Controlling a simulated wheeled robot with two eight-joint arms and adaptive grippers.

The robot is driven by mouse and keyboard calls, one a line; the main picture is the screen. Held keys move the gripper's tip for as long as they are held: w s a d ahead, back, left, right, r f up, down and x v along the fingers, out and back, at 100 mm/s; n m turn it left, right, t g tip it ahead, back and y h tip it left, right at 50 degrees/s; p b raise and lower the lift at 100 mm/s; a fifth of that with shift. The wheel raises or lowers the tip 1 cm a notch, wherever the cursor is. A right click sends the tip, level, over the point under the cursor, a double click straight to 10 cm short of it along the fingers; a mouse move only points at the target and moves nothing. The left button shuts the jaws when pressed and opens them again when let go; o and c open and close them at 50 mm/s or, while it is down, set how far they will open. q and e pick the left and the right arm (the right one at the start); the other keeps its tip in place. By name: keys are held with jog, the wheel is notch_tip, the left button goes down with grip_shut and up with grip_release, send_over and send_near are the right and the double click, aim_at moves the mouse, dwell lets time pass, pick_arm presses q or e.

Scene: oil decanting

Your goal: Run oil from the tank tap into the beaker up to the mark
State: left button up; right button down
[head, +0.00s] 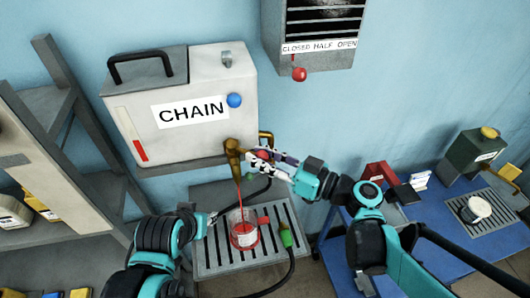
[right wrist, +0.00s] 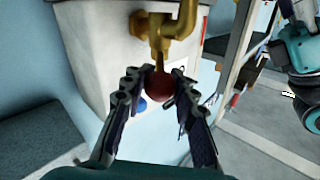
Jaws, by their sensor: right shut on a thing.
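The white tank (head: 185,105) labelled CHAIN has a brass tap (head: 233,150) at its lower right, also in the right wrist view (right wrist: 160,28). My right gripper (head: 255,158) is shut on the tap's red knob (right wrist: 158,86), with one finger on each side. A thin red stream runs from the spout into the clear beaker (head: 243,232). The beaker stands upright on the slatted drip tray (head: 213,262) and holds red oil. The fill mark is too small to read. My left gripper (head: 208,220) is beside the beaker's left side; its fingers are largely hidden.
A green nozzle on a black hose (head: 286,238) lies right of the beaker. A wall box (head: 318,30) reads CLOSED HALF OPEN, with a red ball lever (head: 299,75). A blue bench (head: 420,240) at right holds a green can (head: 474,152) and a white cup (head: 475,209).

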jog(key=shift+s+a, duration=0.35)
jog(key=shift+s, duration=0.4)
jog(key=shift+f, duration=0.1)
jog(key=c, duration=1.5)
grip_release()
jog(key=shift+s, duration=0.1)
jog(key=shift+o, duration=0.2)
jog(key=shift+s+a, duration=0.1)
jog(key=shift+s, duration=0.05)
jog(key=v, duration=1.2)
